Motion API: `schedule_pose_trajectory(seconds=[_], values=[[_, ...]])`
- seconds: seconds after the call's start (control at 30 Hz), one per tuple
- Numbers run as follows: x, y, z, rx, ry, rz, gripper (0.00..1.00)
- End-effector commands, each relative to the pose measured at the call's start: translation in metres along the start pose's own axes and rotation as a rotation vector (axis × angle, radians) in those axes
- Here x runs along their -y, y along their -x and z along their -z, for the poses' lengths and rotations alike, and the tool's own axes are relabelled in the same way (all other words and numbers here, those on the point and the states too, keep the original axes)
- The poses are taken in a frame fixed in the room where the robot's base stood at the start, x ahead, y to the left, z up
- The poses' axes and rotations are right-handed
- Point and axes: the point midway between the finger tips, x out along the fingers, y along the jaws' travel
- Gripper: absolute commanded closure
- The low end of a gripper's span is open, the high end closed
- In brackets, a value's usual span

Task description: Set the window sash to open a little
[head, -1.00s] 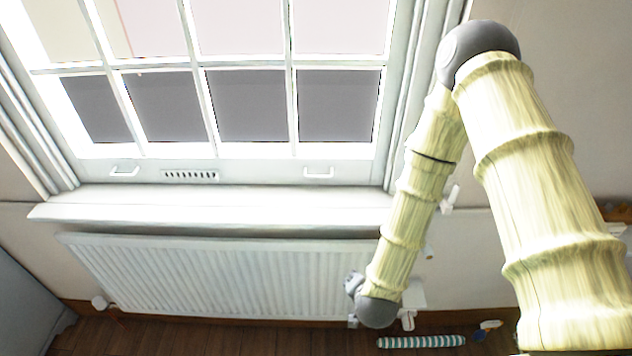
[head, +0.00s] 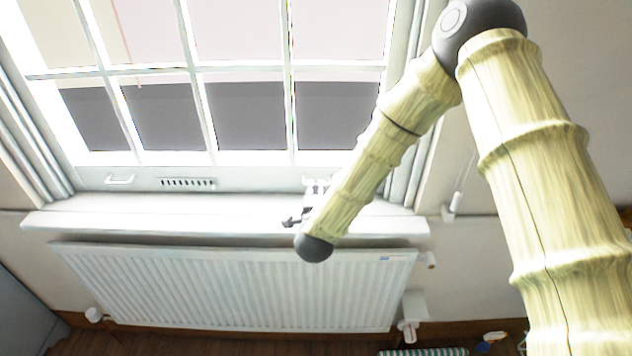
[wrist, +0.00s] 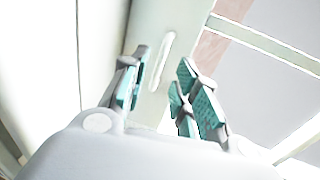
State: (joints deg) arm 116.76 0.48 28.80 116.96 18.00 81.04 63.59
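The white window sash (head: 240,172) stands low, its bottom rail just above the sill; I cannot tell whether there is a gap. Its left pull handle (head: 120,180) shows in the head view. The right handle is hidden there behind my gripper (head: 316,186), which is at the right part of the bottom rail. In the wrist view a white pull handle (wrist: 163,60) lies ahead, between the lines of the fingers. My gripper (wrist: 162,88) is open, with teal pads apart and nothing seen held. Contact with the handle is not clear.
The white sill (head: 190,215) juts out below the sash. A ribbed white radiator (head: 230,285) is under it. A vent grille (head: 187,184) sits mid-rail. A white cord pull (head: 455,203) hangs right of the frame. A striped roll (head: 425,352) lies on the floor.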

Motion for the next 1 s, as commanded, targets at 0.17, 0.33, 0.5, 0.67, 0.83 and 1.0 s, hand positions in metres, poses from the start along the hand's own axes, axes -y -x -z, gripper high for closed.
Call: schedule_pose_trajectory(seconds=[0.17,0.33,0.5,0.67,0.83,1.0], values=[[0.002,-0.027,0.001,-0.001,0.001,-0.001,0.70],[0.000,-0.044,0.000,0.000,0.001,-0.002,0.70],[0.000,-0.052,0.000,0.000,0.002,-0.001,0.70],[-0.001,-0.053,0.000,0.000,0.002,-0.002,0.70],[-0.001,-0.053,0.000,0.000,0.002,-0.002,0.79],[-0.001,-0.053,0.000,0.000,0.001,-0.002,1.00]])
